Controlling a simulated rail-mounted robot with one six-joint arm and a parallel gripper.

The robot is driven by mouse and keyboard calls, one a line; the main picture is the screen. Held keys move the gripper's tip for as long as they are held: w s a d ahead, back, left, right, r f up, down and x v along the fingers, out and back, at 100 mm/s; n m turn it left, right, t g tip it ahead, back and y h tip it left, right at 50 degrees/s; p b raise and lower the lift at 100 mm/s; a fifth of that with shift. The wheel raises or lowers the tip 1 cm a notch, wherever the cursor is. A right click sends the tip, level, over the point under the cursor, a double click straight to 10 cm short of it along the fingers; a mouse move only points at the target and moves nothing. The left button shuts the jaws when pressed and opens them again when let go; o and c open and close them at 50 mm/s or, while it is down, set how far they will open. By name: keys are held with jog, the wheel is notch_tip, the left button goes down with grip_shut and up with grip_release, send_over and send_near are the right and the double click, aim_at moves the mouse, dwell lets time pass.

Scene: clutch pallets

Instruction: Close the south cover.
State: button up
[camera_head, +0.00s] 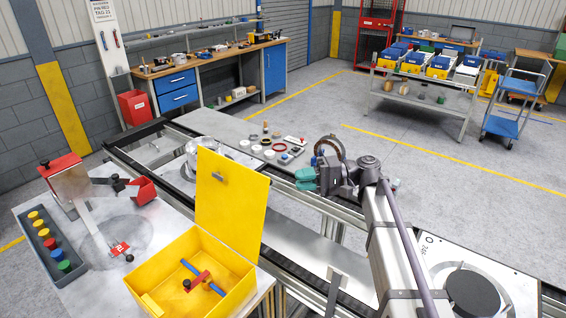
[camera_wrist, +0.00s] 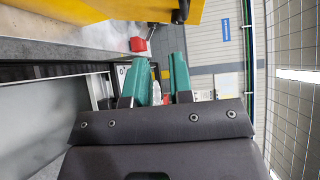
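A yellow box (camera_head: 146,283) stands open on the left bench. Its cover (camera_head: 232,206) is raised upright along the box's back right edge, with a small grey handle (camera_head: 217,177) on its face. No label shows which cover is the south one. My gripper (camera_head: 300,180) has green fingers and is right of the cover, apart from it. In the wrist view my gripper (camera_wrist: 160,78) shows a gap between its fingers and nothing held. A yellow panel (camera_wrist: 110,10) with a dark knob crosses the top of that view; it looks like the cover.
The box holds a blue bar and a red part (camera_head: 197,281). A red fixture (camera_head: 66,178) and a grey tray of coloured caps (camera_head: 48,241) stand left of it. A dark-edged conveyor rail (camera_head: 283,238) runs behind the box. Small parts (camera_head: 268,149) lie on the grey table beyond.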

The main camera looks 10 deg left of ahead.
aim_at(261, 177)
jog(key=shift+g+y, duration=0.5)
jog(key=x, duration=0.3)
jog(key=r+x, duration=0.1)
jog(key=x, duration=0.3)
jog(key=r+x, duration=0.1)
jog(key=x, duration=0.3)
jog(key=shift+s+r, duration=0.15)
jog(key=shift+s, duration=0.25)
jog(key=shift+d, duration=0.1)
grip_shut()
jog(key=shift+p, duration=0.3)
